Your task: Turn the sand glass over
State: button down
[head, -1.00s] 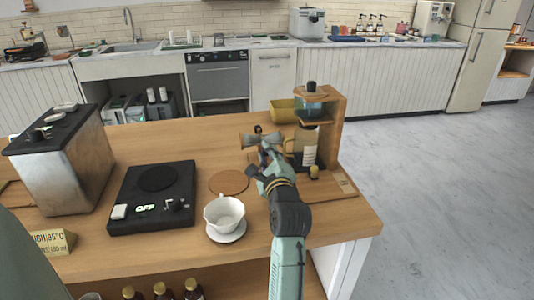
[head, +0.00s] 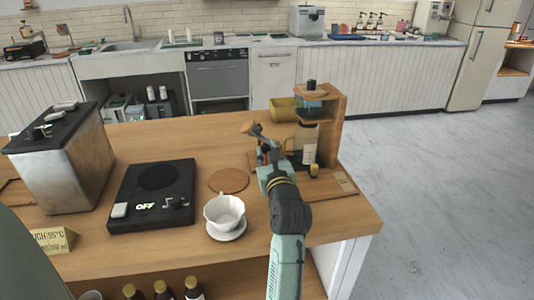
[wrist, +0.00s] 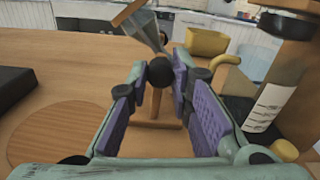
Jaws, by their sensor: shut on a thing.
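In the wrist view, the tilted sand glass (wrist: 147,30) shows a clear glass cone running to a wooden end at the upper left. A round black knob (wrist: 160,72) sits in front of it at the top of a wooden stand (wrist: 154,124). My gripper (wrist: 160,78) is shut on this knob, with purple pads on both sides. The other end of the glass is mostly hidden behind the knob and gripper.
A wooden stand (head: 328,134) with a labelled bottle (head: 305,145) is close on the right. A yellow container (head: 283,111) is behind. A round wooden coaster (head: 228,181), a white dripper cup (head: 224,211) and a black scale (head: 152,196) are to the left. The counter's back left is clear.

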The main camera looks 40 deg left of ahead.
jog(key=shift+r+m, duration=0.2)
jog(key=shift+m, duration=0.3)
jog(key=c, duration=1.4)
grip_release()
jog(key=shift+f, duration=0.1)
jog(key=shift+c, duration=0.2)
jog(key=v, duration=1.2)
